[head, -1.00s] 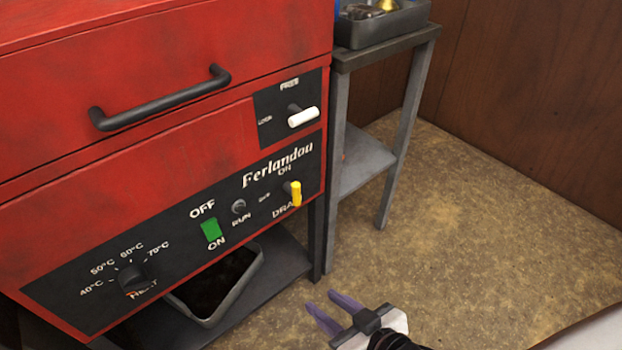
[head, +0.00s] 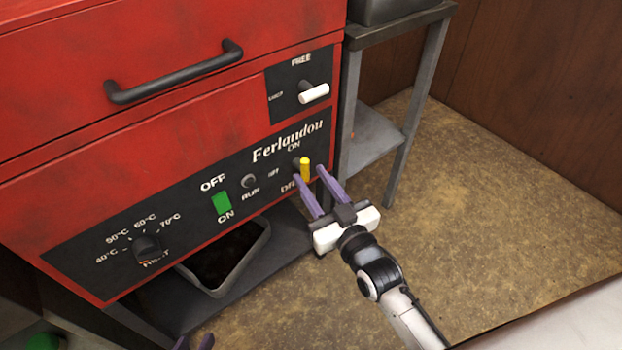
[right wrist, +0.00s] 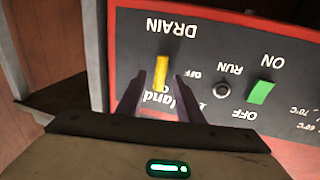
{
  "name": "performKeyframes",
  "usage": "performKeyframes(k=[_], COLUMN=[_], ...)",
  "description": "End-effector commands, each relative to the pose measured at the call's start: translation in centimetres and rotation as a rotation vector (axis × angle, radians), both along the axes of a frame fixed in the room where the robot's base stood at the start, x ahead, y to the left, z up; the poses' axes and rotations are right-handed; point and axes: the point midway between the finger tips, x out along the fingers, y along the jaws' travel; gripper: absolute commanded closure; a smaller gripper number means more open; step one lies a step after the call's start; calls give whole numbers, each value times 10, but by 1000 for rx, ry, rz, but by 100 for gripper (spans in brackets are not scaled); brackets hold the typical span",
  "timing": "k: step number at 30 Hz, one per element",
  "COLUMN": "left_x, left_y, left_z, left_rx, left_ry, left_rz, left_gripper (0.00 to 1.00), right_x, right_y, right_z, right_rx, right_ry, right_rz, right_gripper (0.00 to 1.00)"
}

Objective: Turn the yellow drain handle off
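The yellow drain handle (head: 305,168) stands upright on the black panel of the red machine, just below an ON label. A smaller OFF label is to its left. My right gripper (head: 308,172) is open, its two purple fingers to either side of the handle, apart from each other. In the right wrist view the handle (right wrist: 161,72) appears between the two fingertips (right wrist: 159,82), with the panel upside down. I cannot tell whether a finger touches it.
The panel also carries a white lever (head: 314,93), a green switch (head: 221,203), a run button (head: 249,181) and a heat knob (head: 146,247). A dark tray (head: 232,285) sits on the shelf below. A grey stand (head: 408,125) is to the right. Open floor lies in front.

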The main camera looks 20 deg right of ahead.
Motion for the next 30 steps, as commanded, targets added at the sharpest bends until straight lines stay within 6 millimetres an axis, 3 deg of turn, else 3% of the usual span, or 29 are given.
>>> performKeyframes(k=[4, 13, 19, 30], left_x=[-5, -7, -6, -4], left_y=[-1, -1, -1, -2], left_z=[-5, -4, -3, -2], left_rx=[-4, -6, -7, -5], left_ry=[10, 13, 11, 7], left_rz=[1, 2, 1, 1], left_gripper=[69, 69, 69, 69], right_x=[12, 14, 14, 14], right_y=[2, 2, 2, 2], right_z=[0, 0, 0, 0], right_rx=[0, 1, 1, -37], right_ry=[1, 2, 2, -12], right_rz=[0, 0, 0, 0], right_gripper=[67, 67, 99, 100])
